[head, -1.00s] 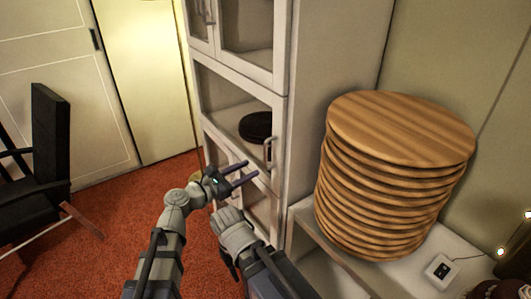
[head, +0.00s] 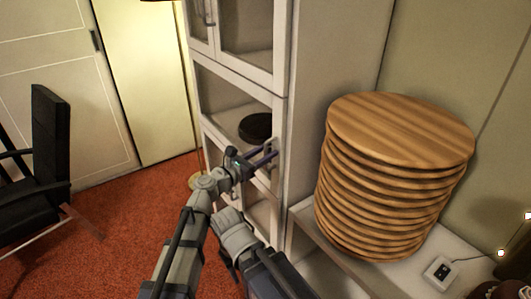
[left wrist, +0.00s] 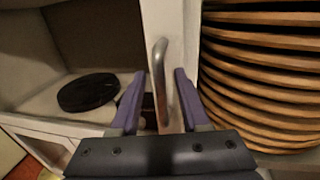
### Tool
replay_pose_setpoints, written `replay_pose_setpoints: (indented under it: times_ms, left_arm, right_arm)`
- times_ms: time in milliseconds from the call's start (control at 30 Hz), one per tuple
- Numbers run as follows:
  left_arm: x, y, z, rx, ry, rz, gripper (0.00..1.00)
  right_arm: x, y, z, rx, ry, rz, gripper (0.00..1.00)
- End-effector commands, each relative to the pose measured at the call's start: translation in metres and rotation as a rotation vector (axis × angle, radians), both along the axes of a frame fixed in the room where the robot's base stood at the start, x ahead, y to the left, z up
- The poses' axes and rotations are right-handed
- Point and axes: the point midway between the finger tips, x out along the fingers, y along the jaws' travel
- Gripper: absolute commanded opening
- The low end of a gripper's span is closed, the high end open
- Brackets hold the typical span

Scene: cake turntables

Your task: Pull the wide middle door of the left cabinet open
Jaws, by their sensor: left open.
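The wide middle door (head: 238,78) of the white cabinet has a white frame around a large pane and looks closed. Its upright metal handle (left wrist: 160,80) is on the right side of the frame. In the left wrist view the open left gripper (left wrist: 161,88) has its two purple fingers on either side of the handle, with visible gaps, so it is not gripped. In the head view the left gripper (head: 268,156) is at the handle and partly covers it.
A dark round turntable (head: 256,127) shows behind the door pane. A stack of round wooden boards (head: 395,180) stands on a low white shelf right of the cabinet. A black chair (head: 48,150) is at the left.

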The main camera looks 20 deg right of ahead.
Motion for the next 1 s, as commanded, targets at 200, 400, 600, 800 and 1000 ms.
replay_pose_setpoints:
  times_ms: [200,400,600,800,1000]
  left_arm:
    - [0.0016,-0.0028,0.0,0.0,0.0,0.0,0.46]
    - [0.0014,-0.0025,0.0,0.0,0.0,0.0,0.37]
    - [0.0015,-0.0024,0.0,0.0,0.0,0.0,0.14]
    - [0.0015,-0.0024,0.0,0.0,0.0,0.0,0.0]
    - [0.0014,-0.0024,0.0,0.0,0.0,0.0,0.0]
  right_arm:
    - [0.0,0.0,0.0,0.0,0.0,0.0,0.5]
    - [0.0,0.0,0.0,0.0,0.0,0.0,0.5]
    - [0.0,0.0,0.0,0.0,0.0,0.0,0.5]
    - [0.0,0.0,0.0,0.0,0.0,0.0,0.5]
    - [0.0,0.0,0.0,0.0,0.0,0.0,0.5]
